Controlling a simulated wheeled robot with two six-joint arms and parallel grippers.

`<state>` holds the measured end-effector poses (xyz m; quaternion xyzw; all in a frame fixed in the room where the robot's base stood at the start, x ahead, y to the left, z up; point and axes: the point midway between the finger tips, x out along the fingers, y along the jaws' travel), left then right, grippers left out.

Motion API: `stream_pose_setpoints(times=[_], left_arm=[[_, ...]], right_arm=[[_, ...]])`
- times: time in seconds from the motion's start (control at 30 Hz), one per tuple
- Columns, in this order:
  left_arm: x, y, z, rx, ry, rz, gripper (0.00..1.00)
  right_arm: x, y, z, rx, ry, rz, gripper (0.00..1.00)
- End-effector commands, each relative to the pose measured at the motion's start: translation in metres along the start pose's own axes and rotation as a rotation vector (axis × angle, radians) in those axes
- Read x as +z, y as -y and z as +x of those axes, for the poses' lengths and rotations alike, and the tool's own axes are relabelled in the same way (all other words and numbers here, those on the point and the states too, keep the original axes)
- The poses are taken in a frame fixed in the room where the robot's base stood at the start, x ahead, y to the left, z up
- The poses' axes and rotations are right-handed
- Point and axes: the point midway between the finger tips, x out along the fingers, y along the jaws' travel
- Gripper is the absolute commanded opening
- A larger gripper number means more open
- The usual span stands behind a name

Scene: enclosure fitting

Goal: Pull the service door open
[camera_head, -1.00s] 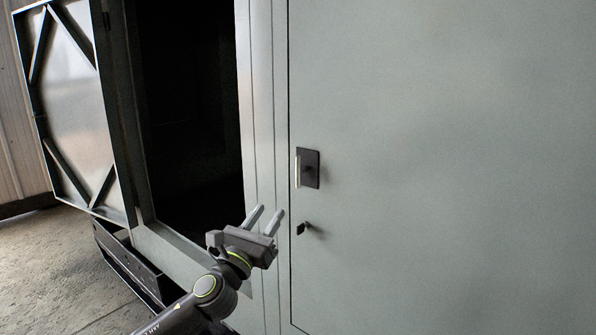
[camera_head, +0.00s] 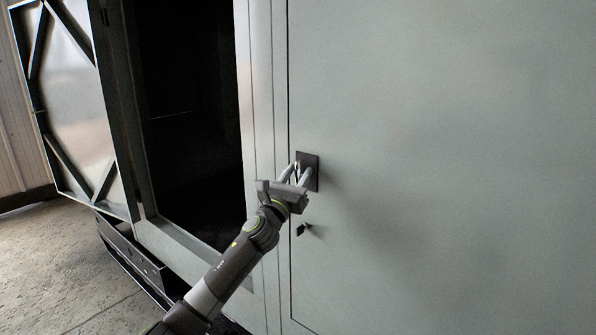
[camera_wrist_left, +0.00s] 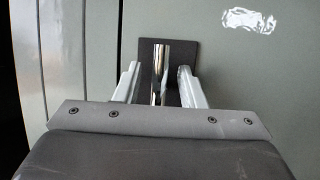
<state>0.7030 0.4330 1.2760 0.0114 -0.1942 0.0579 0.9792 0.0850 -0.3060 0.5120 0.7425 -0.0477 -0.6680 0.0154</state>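The service door (camera_head: 450,150) is a large grey-green panel that looks shut, its left edge against the frame. A bright metal handle on a dark plate (camera_head: 313,172) sits near that edge. In the left wrist view the handle (camera_wrist_left: 162,70) stands upright between the two fingers, in front of the dark plate (camera_wrist_left: 182,48). My left gripper (camera_head: 296,172) is at the handle with its fingers on either side, and gaps show between the handle and both fingers. It is open. My right gripper is not in view.
A keyed lock (camera_head: 303,229) sticks out below the handle. To the left is a dark open doorway (camera_head: 190,120) with another door (camera_head: 75,95) swung open. A metal step or rail (camera_head: 130,250) runs low at the left. The floor (camera_head: 50,270) there is clear.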

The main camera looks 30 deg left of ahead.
Motion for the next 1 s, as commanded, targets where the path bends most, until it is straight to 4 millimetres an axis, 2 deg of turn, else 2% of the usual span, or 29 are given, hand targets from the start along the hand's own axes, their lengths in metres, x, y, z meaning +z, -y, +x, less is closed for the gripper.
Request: stream_pose_setpoints(times=[0.13, 0.4, 0.7, 1.0], left_arm=[[0.0002, 0.0003, 0.0065, -0.001, 0.000, 0.000, 0.36], [0.0000, 0.0004, 0.0070, -0.001, 0.000, 0.001, 0.36], [0.0000, 0.0002, 0.0068, -0.001, 0.000, 0.001, 0.00], [0.0003, 0.0012, 0.0068, -0.002, 0.001, 0.005, 0.00]], right_arm=[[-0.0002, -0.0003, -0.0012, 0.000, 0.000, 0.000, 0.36], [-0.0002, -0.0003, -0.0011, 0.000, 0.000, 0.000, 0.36], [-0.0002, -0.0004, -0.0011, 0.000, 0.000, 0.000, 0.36], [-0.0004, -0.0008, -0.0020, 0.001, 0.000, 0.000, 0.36]])
